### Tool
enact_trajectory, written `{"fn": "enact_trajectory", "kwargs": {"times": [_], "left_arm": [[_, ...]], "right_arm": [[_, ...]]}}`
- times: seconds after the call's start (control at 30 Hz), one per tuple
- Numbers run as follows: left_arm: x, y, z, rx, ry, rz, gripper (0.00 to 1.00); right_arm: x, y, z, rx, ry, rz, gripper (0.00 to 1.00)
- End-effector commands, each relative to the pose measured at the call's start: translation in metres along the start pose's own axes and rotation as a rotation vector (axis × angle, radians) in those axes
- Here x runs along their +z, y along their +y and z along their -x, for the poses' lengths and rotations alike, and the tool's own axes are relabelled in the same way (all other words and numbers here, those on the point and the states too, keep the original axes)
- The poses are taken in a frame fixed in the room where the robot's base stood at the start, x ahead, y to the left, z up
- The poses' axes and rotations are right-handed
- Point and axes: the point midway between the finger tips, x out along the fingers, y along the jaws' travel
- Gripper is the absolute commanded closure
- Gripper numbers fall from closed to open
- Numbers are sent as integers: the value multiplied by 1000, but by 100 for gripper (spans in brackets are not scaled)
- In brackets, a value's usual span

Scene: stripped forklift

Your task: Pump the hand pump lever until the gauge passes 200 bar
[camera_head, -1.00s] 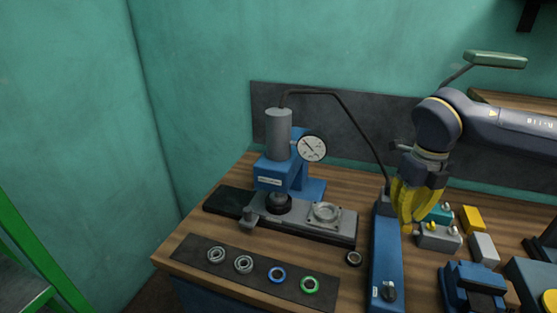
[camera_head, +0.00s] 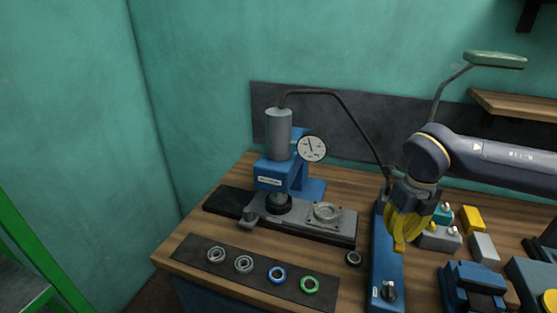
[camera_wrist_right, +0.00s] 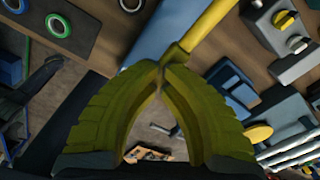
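The blue hand pump (camera_head: 385,262) stands on the bench, right of the press, with a hose running up from its back end. Its yellow lever (camera_wrist_right: 210,25) shows in the right wrist view, running up and right from my fingertips. My right gripper (camera_head: 402,232) is over the pump, its yellow fingers pointing down. In the wrist view its fingertips (camera_wrist_right: 162,68) come together at the lever's end. The lever is mostly hidden in the head view. The round white gauge (camera_head: 312,148) is beside the press cylinder (camera_head: 278,133); its needle points nearly up, its numbers too small to read. My left gripper is out of view.
Several rings lie on a dark mat (camera_head: 253,271) in front. Grey and yellow blocks (camera_head: 472,219) and a blue vise (camera_head: 473,285) crowd the right. A green lamp (camera_head: 495,60) overhangs.

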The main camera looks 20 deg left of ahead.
Motion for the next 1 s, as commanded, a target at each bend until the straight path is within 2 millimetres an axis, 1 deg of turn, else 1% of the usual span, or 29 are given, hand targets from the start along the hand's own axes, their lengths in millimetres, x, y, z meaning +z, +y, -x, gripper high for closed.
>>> {"fn": "enact_trajectory", "kwargs": {"times": [0.03, 0.27, 0.3, 0.37, 0.47, 1.0], "left_arm": [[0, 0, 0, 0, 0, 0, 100], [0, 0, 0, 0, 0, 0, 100], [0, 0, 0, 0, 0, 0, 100], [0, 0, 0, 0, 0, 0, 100], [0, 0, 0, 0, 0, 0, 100], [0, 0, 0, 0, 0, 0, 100]], "right_arm": [[0, 0, -8, 0, 2, 0, 100], [-1, 0, -33, 0, 2, 1, 100], [-1, 0, -35, 0, 1, 1, 100], [0, 0, -33, -1, 0, 1, 100], [0, 0, -26, -1, -2, 0, 100], [1, 0, 46, 0, -1, 1, 100]]}}
